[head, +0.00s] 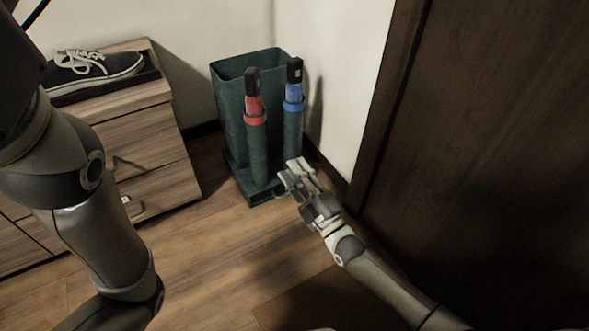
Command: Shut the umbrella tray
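The umbrella stand (231,100) is a tall dark green bin in the corner. Its low tray (262,197) sticks out at the front near the floor. Two dark green umbrellas stand upright in front of the bin, one with a red band (254,107) and one with a blue band (293,95), both with black handles. My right gripper (291,175) is in front of the tray's right end, its fingers overlapping the stand's lower right in the picture. I cannot tell whether it touches the tray or how far its fingers are apart. My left gripper is not visible.
A wooden drawer cabinet (150,139) stands at the left with a black sneaker (92,66) on top. A dark brown door (490,130) fills the right side. The wooden floor (215,245) in front of the stand is clear, with a brown mat (305,300) nearer me.

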